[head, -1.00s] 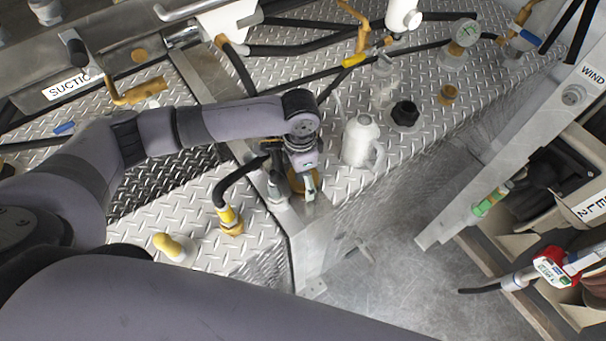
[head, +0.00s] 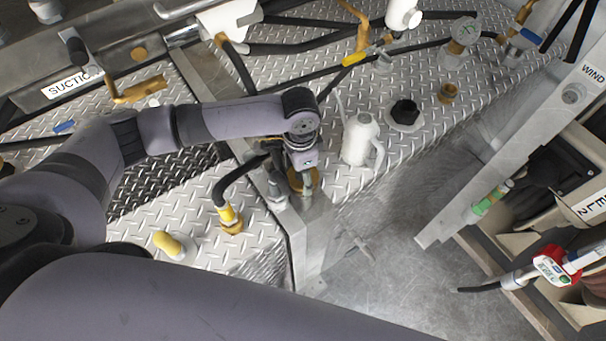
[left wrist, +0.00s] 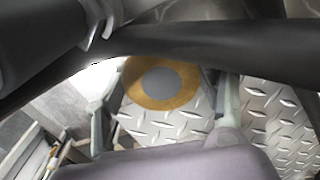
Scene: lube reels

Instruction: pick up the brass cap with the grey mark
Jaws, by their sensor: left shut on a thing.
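The brass cap with the grey mark (left wrist: 161,83) shows in the left wrist view as a brass disc with a round grey centre, between my two fingers. In the head view, the brass cap (head: 313,178) is partly hidden under my left wrist, above the metal ledge beside the tread plate. My left gripper (head: 302,188) points down there and is shut on the cap. It also shows in the left wrist view (left wrist: 160,112), with one finger on each side of the cap. Whether the cap is clear of the surface is hard to tell. My right gripper is not in view.
A white jug (head: 360,140) stands close to the right of the gripper. A black hose with a yellow fitting (head: 229,218) rises to its left. A black hex cap (head: 405,112) and a small brass fitting (head: 447,93) sit farther right. A yellow-tipped fitting (head: 169,244) is at lower left.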

